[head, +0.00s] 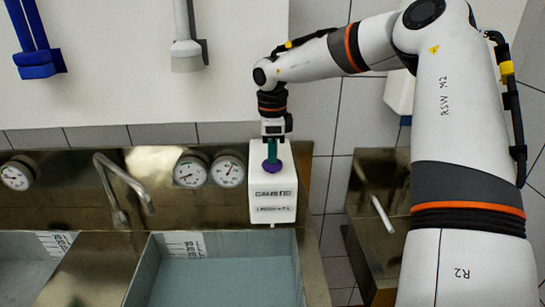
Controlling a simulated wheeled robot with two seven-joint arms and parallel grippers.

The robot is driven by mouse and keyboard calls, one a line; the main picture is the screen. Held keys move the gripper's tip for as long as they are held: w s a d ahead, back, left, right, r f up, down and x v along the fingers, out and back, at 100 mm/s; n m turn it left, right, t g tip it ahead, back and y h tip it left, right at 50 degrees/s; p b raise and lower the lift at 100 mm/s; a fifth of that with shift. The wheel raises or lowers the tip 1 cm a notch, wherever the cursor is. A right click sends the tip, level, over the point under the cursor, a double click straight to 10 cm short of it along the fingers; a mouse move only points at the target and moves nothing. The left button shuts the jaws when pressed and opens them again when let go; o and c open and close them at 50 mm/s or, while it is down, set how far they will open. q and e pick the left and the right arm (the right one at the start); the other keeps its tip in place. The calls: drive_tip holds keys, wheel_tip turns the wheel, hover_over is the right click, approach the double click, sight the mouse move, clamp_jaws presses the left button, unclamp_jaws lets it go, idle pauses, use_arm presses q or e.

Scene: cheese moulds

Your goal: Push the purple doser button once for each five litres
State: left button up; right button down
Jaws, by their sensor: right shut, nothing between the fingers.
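The purple doser button (281,169) sits on top of a white doser box (272,204) on the steel back panel. The box carries dark lettering too small to read surely. My right gripper (272,159) points down over the button, its teal fingers shut and empty. The fingertips overlap the button in the picture and appear at or on it; I cannot tell whether it is pressed in. A basin (151,270) below holds bluish liquid, with a marked scale (184,246) on its back wall. My left gripper is not in view.
Round gauges (190,171) (228,170) sit left of the doser, another (16,174) at far left. A curved tap (123,182) rises between two basins. A second basin (28,266) lies at left. A steel unit (373,213) with a white handle stands at right.

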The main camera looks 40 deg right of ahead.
drive_tip(key=shift+f, duration=0.1)
drive_tip(key=shift+r+p, duration=2)
drive_tip(key=shift+r, duration=1.6)
